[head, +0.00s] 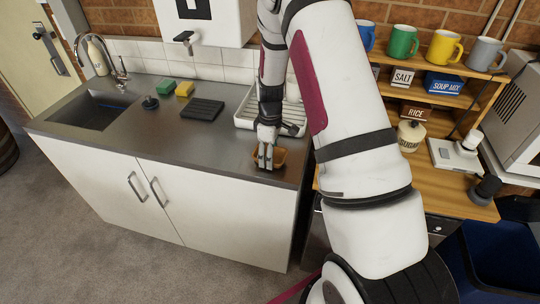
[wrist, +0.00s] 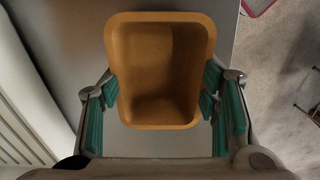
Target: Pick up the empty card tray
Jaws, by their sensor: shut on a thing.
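The empty card tray is a small orange-brown open box with rounded corners. In the head view the card tray (head: 280,154) is at the right front corner of the steel counter, partly hidden by my gripper (head: 266,160). In the wrist view the card tray (wrist: 160,17) is between the green-padded fingers of my gripper (wrist: 161,95), with nothing inside it. The fingers touch its left and right outer sides, so my gripper is shut on it. I cannot tell whether its base is clear of the counter.
A white dish rack (head: 243,120) stands close behind the tray, with a black ridged mat (head: 203,109) to its left. The sink (head: 93,112) is at the far left. A wooden shelf unit (head: 440,163) with mugs and jars stands to the right. The counter front edge is close.

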